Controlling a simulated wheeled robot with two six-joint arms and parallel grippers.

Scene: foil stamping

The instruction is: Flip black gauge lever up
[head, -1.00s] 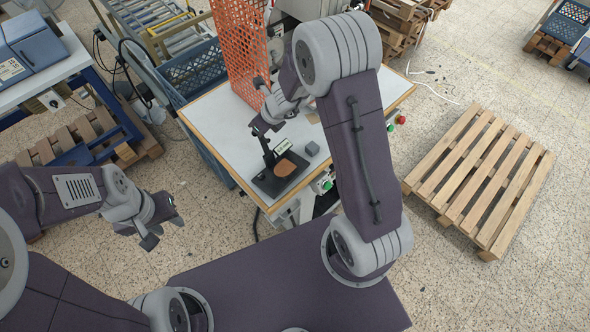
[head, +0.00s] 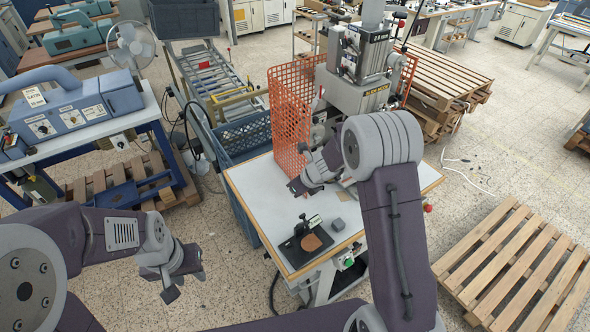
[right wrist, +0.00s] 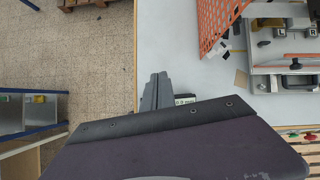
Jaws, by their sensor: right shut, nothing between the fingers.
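The gauge (head: 305,238) is a small black stand on the white worktable near its front left edge. A brown patch (head: 311,242) lies on its base. A black upright part with a pale display (head: 314,221) rises at its back; I cannot make out the lever's position. My right gripper (head: 304,187) is over the table behind the gauge, apart from it in the head view. In the right wrist view its fingers (right wrist: 154,92) are shut and empty, with the display (right wrist: 185,99) just beside them; the arm hides most of the gauge. My left gripper (head: 186,285) is open and empty, left of the table.
A small grey block (head: 337,224) sits right of the gauge. An orange mesh guard (head: 290,110) and a grey stamping press (head: 355,95) stand at the table's back. A blue crate (head: 243,140) is left of the table. A wooden pallet (head: 510,262) lies on the right.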

